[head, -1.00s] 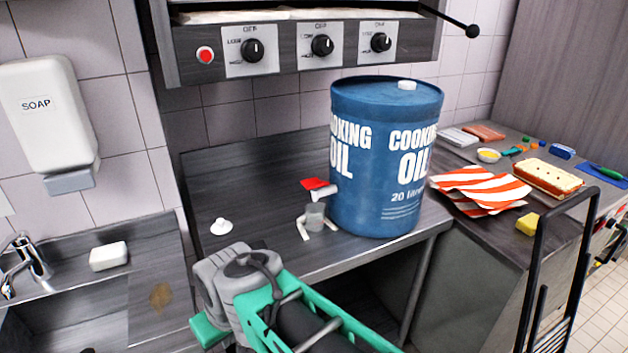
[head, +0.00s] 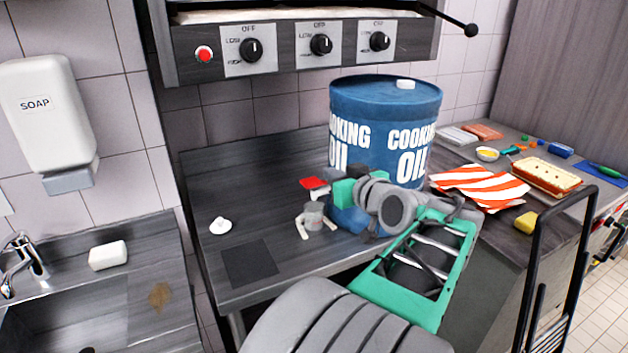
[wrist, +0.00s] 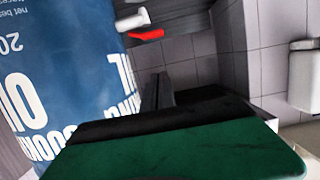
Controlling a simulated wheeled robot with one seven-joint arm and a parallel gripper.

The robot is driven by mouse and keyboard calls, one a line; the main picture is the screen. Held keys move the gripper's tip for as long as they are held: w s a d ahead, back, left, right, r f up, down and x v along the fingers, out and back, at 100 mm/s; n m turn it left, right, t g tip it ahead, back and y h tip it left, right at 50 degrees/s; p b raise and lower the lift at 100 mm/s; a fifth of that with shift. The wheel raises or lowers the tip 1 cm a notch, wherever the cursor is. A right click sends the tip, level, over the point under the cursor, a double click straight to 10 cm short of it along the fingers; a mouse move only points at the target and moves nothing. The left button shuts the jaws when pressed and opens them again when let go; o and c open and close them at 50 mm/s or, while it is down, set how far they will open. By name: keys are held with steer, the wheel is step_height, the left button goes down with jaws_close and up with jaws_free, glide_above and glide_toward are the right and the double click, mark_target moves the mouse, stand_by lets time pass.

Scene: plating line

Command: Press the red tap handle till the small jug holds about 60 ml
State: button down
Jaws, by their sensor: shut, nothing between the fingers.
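The red tap handle (head: 313,183) sits on the tap at the left side of the blue cooking oil drum (head: 385,125). The small jug (head: 313,214), grey and translucent, stands below the tap between white prongs (head: 301,229); its fill level cannot be read. My gripper (head: 333,186) is shut and empty, in front of the drum and close to the right of the handle; contact cannot be made out. The wrist view shows the red handle (wrist: 147,35) and white tap (wrist: 132,21) beyond my gripper (wrist: 158,92). My arm hides the drum's lower part.
A white knob-like item (head: 220,225) and a dark square patch (head: 249,263) lie on the counter to the left. A sink (head: 90,310) is further left. A striped cloth (head: 482,186) lies right of the drum. A control panel (head: 300,45) hangs above.

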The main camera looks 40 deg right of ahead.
steer(key=shift+w, duration=0.1)
steer(key=p, duration=0.3)
glide_above(316, 184)
steer(key=a, duration=0.2)
step_height(316, 184, down, 2)
steer(key=f, duration=0.4)
steer(key=shift+s+d+f, duration=0.25)
steer(key=shift+d, duration=0.1)
